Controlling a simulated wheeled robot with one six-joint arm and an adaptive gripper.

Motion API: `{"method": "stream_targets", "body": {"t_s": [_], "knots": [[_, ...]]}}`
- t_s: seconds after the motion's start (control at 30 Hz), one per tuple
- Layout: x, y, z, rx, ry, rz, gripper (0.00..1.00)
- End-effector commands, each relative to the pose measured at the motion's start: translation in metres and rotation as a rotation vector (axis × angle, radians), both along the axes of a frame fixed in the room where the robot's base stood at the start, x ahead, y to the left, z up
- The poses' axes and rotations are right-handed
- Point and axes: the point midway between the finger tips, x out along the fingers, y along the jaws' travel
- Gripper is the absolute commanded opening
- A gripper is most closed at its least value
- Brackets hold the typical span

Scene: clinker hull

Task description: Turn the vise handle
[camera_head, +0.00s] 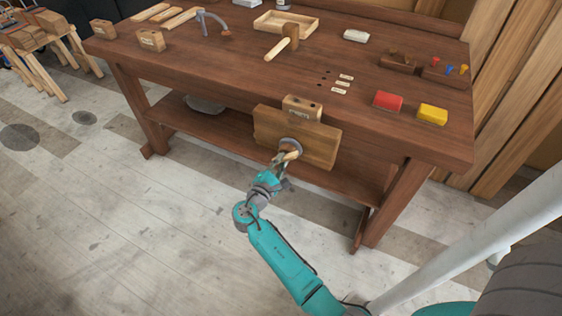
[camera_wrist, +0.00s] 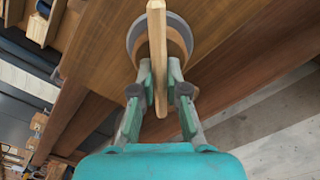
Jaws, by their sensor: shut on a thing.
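The vise is mounted on the front of the workbench, with a broad wooden jaw (camera_head: 318,146) facing me. Its handle (camera_head: 288,155) is a pale wooden bar at a round grey hub (camera_head: 290,145). In the wrist view the handle (camera_wrist: 158,50) runs nearly upright across the round hub (camera_wrist: 133,38). My gripper (camera_head: 283,166) is at the handle, with the arm reaching up from below. In the wrist view my gripper (camera_wrist: 159,75) has one finger on each side of the bar and is shut on it.
A small wooden block (camera_head: 302,107) is above the vise jaw. A lower shelf (camera_head: 225,130) runs behind. The floor in front is clear.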

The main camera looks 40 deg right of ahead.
Motion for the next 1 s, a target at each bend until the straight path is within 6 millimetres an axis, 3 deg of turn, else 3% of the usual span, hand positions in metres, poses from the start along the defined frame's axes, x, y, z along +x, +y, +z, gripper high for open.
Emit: {"method": "stream_targets", "body": {"t_s": [0.27, 1.0], "knots": [[0.0, 0.0001, 0.0, 0.033, -0.089, -0.001, 0.0], [0.0004, 0.001, 0.0015, 0.222, -0.609, -0.001, 0.0]]}}
